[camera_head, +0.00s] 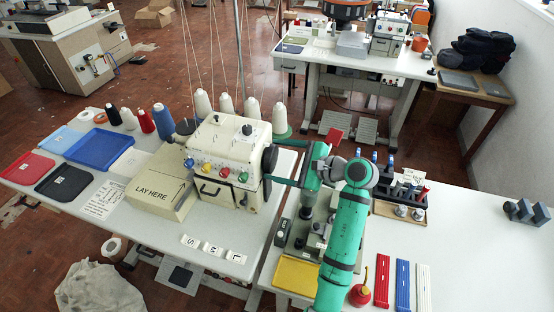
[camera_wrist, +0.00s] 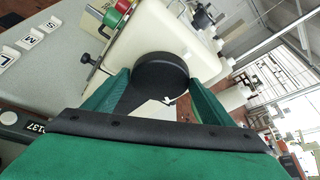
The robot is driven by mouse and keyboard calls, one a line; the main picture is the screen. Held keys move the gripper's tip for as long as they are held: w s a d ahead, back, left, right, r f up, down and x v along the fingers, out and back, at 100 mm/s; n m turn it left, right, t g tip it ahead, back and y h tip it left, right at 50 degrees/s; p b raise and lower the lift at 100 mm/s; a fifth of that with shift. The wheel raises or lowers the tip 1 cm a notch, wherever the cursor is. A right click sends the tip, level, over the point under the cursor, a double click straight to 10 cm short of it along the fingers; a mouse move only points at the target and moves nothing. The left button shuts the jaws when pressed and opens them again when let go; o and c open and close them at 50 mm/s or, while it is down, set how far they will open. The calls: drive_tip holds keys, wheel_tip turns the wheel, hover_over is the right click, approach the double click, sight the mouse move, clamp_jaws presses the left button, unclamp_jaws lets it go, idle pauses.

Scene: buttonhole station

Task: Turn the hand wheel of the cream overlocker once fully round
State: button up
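The cream overlocker (camera_head: 225,150) stands on the left white table, its front carrying coloured knobs. Its black hand wheel (camera_head: 269,158) is on its right side. In the wrist view the round wheel (camera_wrist: 160,74) lies centred at the fingertips, against the cream housing (camera_wrist: 188,35). My gripper (camera_wrist: 158,78) has its two green fingers wide apart, one on each side of the wheel. The tips look very close to the rim; I cannot tell whether they touch it. In the head view my gripper (camera_head: 284,168) is at the wheel's right, partly hidden by my arm.
A "LAY HERE" box (camera_head: 159,188) stands left of the overlocker. Thread cones (camera_head: 227,104) stand behind it. A grey-green machine (camera_head: 312,225) is below my arm. A rack of dark holders (camera_head: 400,184) is right of the arm. The right table's far right is mostly clear.

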drive_tip(key=c, duration=0.6)
drive_tip(key=shift+o, duration=0.2)
drive_tip(key=shift+g, duration=0.3)
drive_tip(key=m+g, duration=0.2)
drive_tip(key=m, duration=0.1)
drive_tip(key=shift+w+d+r, duration=0.1)
drive_tip(key=shift+w+d, duration=0.05)
drive_tip(key=shift+w, duration=0.05)
drive_tip(key=shift+w+m+g+y, duration=0.15)
drive_tip(key=shift+m+g+y, duration=0.45)
drive_tip(key=shift+m+g, duration=0.7)
drive_tip(key=shift+m, duration=0.4)
drive_tip(key=o, duration=1)
drive_tip(key=shift+o, duration=0.2)
